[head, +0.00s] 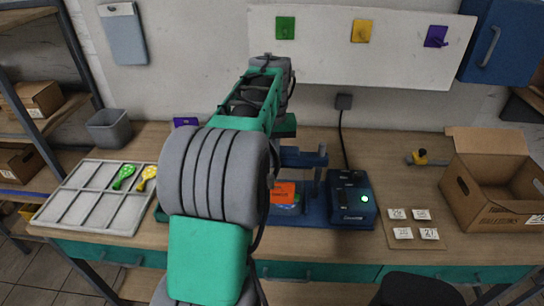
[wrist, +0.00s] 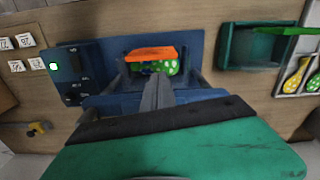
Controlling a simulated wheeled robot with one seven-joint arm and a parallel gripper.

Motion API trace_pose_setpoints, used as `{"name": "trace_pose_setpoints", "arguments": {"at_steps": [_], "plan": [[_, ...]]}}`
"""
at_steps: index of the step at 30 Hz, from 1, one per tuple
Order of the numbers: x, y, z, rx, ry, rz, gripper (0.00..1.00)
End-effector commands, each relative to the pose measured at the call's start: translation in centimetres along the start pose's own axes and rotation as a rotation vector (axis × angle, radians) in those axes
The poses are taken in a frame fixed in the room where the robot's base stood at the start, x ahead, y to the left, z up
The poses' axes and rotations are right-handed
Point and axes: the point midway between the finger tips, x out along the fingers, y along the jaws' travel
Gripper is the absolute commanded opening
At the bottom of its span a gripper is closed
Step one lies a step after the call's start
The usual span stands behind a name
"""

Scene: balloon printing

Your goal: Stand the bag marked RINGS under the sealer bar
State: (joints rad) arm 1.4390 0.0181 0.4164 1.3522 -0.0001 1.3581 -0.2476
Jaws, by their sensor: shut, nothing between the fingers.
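A bag with an orange header (head: 283,193) and colourful contents is at the blue sealer (head: 313,207). It also shows in the wrist view (wrist: 150,54), between the sealer's posts; its label is too small to read. The blue sealer bar (head: 303,159) is above the bag in the head view. My gripper (wrist: 156,83) is shut and empty, with its fingertips close to the bag's near side in the wrist view; I cannot tell whether they touch. In the head view my arm hides the gripper.
The sealer's control box (head: 351,200) shows a green light. A grey divided tray (head: 92,199) holds a green and a yellow piece. A green bin (wrist: 229,50) lies between tray and sealer. Several number cards (head: 403,233) and an open cardboard box (head: 490,195) are at the right.

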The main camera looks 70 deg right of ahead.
Motion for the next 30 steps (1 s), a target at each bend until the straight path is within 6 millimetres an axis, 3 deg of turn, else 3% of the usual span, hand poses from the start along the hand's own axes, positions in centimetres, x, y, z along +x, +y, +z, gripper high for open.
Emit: {"name": "trace_pose_setpoints", "arguments": {"at_steps": [6, 12, 24, 30], "plan": [[4.3, 0.0, 0.1, 0.000, -0.002, 0.000, 0.00], [7.1, 0.0, 0.0, 0.000, 0.001, 0.000, 0.00], [7.6, -0.1, 0.1, 0.000, 0.003, 0.001, 0.00], [7.7, 0.0, 1.6, 0.000, 0.003, 0.001, 0.00]]}}
